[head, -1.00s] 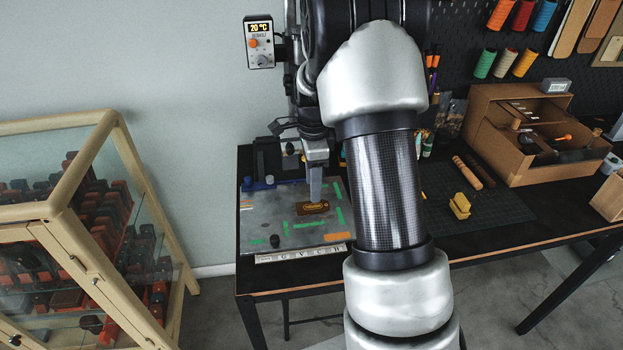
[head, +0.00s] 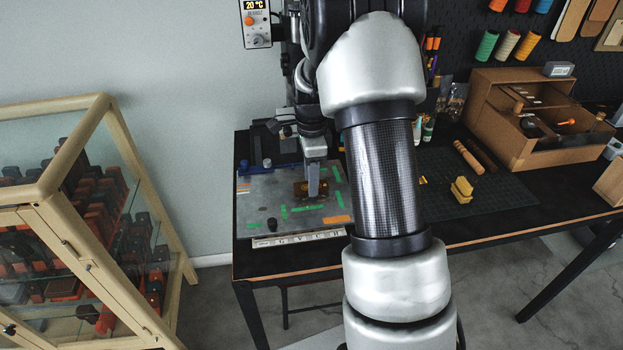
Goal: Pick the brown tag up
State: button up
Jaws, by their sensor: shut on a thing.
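The brown tag (head: 302,190) is a small dark brown piece with a lighter marking, over the grey press plate (head: 262,208). My gripper (head: 313,190) points down at it and is shut on it, covering part of its right side. I cannot tell whether the tag still touches the plate or is slightly above it. Green and orange tape pieces mark the plate around it.
A glass cabinet (head: 75,220) stands left of the table.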

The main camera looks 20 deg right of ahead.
jog(key=shift+r+p, duration=1.2)
jog(key=shift+r, duration=0.8)
